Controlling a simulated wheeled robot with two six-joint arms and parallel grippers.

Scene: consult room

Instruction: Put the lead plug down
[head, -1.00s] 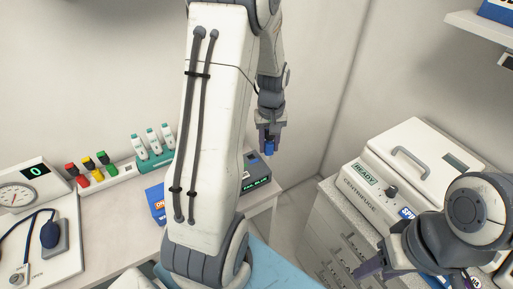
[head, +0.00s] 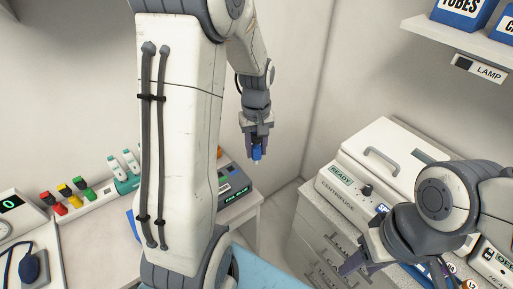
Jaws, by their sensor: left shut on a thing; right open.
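My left gripper (head: 256,151) points downward near the middle of the head view, shut on a small blue plug (head: 257,153), the lead plug. The plug hangs in the air, apart from any surface, in front of the wall near the room corner. Below and left of it stands a dark device with a green display (head: 236,192) on the white table (head: 247,222). My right gripper (head: 352,262) is at the lower right, open and empty, beside the centrifuge cabinet. My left arm hides part of the table.
The centrifuge (head: 385,165) stands on a drawer cabinet (head: 322,245) at the right. Red, yellow and green plugs (head: 67,196) sit in a white strip at the left, by a teal holder (head: 126,182). A pale blue surface (head: 262,268) lies below. A shelf (head: 465,38) is at the upper right.

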